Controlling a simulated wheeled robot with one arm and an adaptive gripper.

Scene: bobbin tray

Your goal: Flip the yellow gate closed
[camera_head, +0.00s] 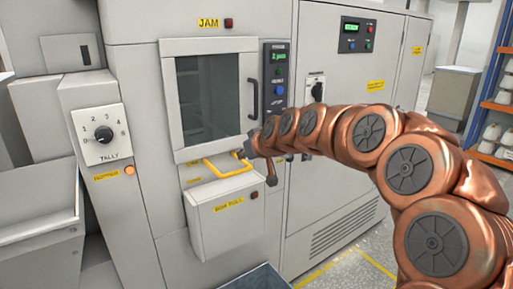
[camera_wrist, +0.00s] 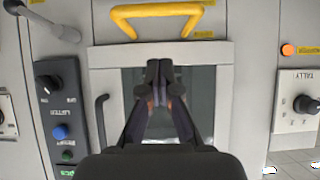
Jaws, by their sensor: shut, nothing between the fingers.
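The yellow gate (camera_head: 230,173) is a U-shaped yellow bar below the machine's window, above the bin box. Its bar sticks out from the panel in the head view. In the wrist view, which is turned upside down, the yellow gate (camera_wrist: 157,11) lies across the top edge. My gripper (camera_wrist: 160,70) is shut and empty, its dark fingertips showing in front of the window pane and apart from the gate in that picture. In the head view my gripper (camera_head: 244,154) is small and dark, close to the gate's right end; whether it touches cannot be told.
The window door (camera_head: 212,96) has a dark handle on its right. A control strip (camera_head: 275,80) with buttons stands beside it. The bin box (camera_head: 226,214) juts out below the gate. A tally dial (camera_head: 103,134) is at the left. Blue shelving (camera_head: 490,105) stands far right.

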